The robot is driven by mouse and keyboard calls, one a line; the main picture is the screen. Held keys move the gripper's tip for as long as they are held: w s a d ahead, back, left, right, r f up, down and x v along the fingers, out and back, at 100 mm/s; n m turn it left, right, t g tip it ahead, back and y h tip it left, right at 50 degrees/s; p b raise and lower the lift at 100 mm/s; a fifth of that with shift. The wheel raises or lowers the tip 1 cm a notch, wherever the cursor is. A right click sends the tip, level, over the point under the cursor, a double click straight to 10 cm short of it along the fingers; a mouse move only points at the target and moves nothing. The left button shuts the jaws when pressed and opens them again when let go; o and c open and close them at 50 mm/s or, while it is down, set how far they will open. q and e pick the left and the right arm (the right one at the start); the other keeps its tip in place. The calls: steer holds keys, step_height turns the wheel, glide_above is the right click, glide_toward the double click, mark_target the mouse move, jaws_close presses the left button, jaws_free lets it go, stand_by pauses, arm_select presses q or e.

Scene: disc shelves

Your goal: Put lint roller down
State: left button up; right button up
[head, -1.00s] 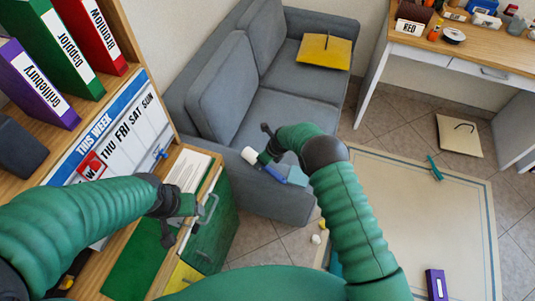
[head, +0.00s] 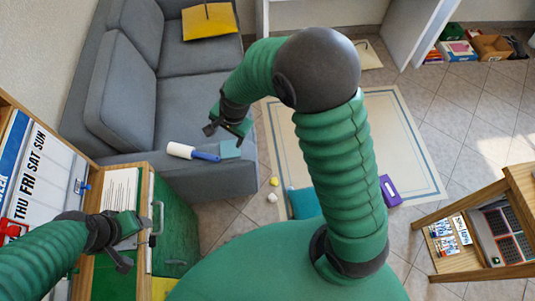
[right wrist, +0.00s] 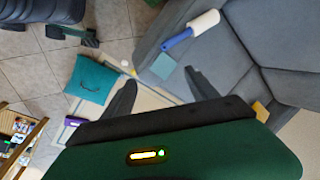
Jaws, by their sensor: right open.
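The lint roller (head: 183,151), with a white roll and blue handle, lies on the grey sofa's near armrest (head: 215,178). Its handle end is beside a flat teal square (head: 231,149). My right gripper (head: 224,132) is open and empty just above and beyond the handle, apart from it. In the right wrist view the lint roller (right wrist: 192,30) lies beyond the spread fingers (right wrist: 160,78), with nothing between them. My left gripper (head: 138,245) is by the cabinet handle at the lower left, fingers apart; I see nothing in it.
A yellow cushion (head: 210,22) lies on the sofa's far seat. A teal cushion (head: 303,203) and a purple box (head: 390,190) lie on the pale rug (head: 400,130). The green cabinet (head: 177,225) stands left. A wooden shelf (head: 485,215) stands lower right.

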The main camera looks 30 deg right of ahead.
steer(key=s+d+r+n, duration=0.2)
steer(key=s+n, duration=0.4)
steer(key=s, duration=0.1)
steer(key=s+d+r+n+h, duration=0.1)
steer(key=s+d+r+n, duration=0.1)
steer(key=s+n, duration=0.4)
steer(key=shift+s+d+r, duration=0.2)
steer(key=shift+s+d, duration=0.6)
steer(key=shift+s, duration=0.15)
arm_select(q)
steer(key=shift+o, duration=0.2)
steer(key=shift+r, duration=0.15)
arm_select(e)
steer(key=shift+r, duration=0.1)
